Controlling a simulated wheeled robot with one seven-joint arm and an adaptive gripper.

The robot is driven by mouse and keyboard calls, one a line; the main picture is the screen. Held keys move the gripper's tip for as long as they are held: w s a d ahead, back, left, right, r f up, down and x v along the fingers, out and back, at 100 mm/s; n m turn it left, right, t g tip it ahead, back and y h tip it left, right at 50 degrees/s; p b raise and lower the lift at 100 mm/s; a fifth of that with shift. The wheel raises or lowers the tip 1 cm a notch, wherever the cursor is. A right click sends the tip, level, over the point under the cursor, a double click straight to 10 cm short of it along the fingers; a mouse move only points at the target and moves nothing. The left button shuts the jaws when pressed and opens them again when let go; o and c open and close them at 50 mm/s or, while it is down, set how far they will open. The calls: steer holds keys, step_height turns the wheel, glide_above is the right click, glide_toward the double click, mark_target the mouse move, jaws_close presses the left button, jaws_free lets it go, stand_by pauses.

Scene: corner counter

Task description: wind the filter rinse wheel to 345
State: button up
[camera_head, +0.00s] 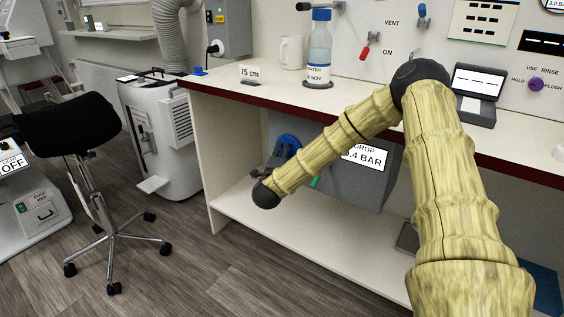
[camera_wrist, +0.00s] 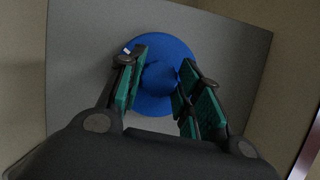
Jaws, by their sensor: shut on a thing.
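A blue round wheel (camera_head: 289,143) is on the front of a grey box under the counter, partly hidden by my arm and gripper. In the wrist view the wheel (camera_wrist: 170,48) is a blue disc with a raised blue middle. A small white mark shows near its upper left rim, beside my left finger. My gripper (camera_wrist: 158,80) has one finger on each side of the raised middle and is shut on it. In the head view my gripper (camera_head: 272,165) is at the wheel, small and dark. No number scale is readable around the wheel.
The grey box (camera_head: 377,188) bears a display (camera_head: 364,157) partly reading "DROP" and ".4 BAR", cut off by my arm. The counter edge (camera_head: 225,95) runs above my gripper. A lower shelf (camera_head: 300,235) lies below. A purple knob (camera_head: 536,84) is on the wall panel.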

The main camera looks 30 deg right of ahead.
steer(key=shift+s+d+f+m+h+b, duration=0.1)
steer(key=shift+f+m+h+b, duration=0.25)
steer(key=shift+m+b, duration=0.2)
steer(key=shift+r+m, duration=0.1)
steer(key=shift+m, duration=0.15)
steer(key=o, duration=1)
steer(key=shift+r, duration=0.1)
steer(key=v, duration=1.2)
